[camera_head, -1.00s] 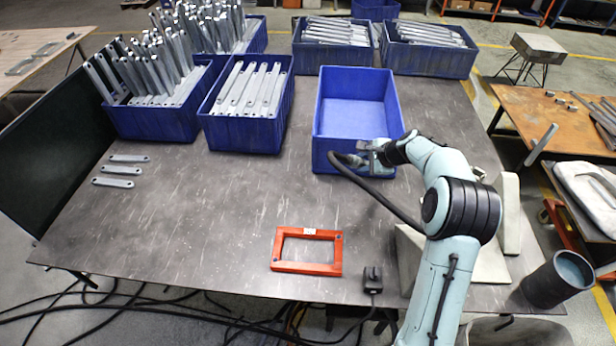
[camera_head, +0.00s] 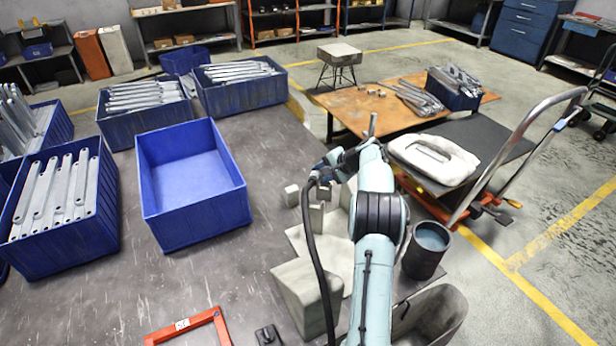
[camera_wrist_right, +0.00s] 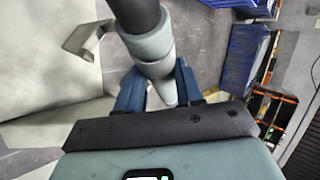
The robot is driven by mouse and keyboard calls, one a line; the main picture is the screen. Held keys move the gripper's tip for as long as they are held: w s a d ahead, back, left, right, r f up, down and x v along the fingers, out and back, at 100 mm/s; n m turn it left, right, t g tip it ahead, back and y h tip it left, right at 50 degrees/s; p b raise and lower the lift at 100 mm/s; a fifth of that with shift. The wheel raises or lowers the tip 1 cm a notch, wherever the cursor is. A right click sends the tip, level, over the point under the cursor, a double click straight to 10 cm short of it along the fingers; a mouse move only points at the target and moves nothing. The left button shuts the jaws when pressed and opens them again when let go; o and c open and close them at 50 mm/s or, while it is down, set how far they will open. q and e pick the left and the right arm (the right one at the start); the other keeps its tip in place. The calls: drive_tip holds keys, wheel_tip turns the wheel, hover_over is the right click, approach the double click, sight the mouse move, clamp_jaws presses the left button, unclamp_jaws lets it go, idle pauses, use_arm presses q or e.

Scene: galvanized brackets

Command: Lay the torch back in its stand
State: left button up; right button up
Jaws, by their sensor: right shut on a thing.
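My right gripper (camera_head: 330,168) is shut on the torch, seen from the head above the right side of the table. In the right wrist view the torch (camera_wrist_right: 152,46) is a grey tapered body with a thick black hose end, between the blue fingers of the gripper (camera_wrist_right: 158,90). The pale grey stand (camera_head: 316,216) is just below and partly hidden by the arm and hose. My left gripper is not in view.
The black hose (camera_head: 318,260) hangs down in front of the stand. An empty blue bin (camera_head: 192,222) is to the left, with bare table between. A pale block (camera_head: 304,292) stands in front, a dark grey cup (camera_head: 426,250) to the right. An orange frame (camera_head: 190,326) lies near the front edge.

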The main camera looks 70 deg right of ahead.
use_arm(q)
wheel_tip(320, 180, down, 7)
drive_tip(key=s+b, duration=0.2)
drive_tip(key=b, duration=0.4)
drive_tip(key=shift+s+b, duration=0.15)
drive_tip(key=shift+b, duration=0.15)
use_arm(e)
wheel_tip(320, 180, down, 9)
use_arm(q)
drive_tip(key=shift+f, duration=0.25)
use_arm(e)
drive_tip(key=shift+f, duration=0.35)
drive_tip(key=o, duration=1.1)
drive_tip(key=shift+a+f, duration=0.1)
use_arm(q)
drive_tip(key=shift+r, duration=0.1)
use_arm(e)
drive_tip(key=v, duration=1.3)
drive_tip(key=shift+s+a+r, duration=0.1)
drive_tip(key=shift+s+r, duration=0.1)
drive_tip(key=shift+r, duration=0.05)
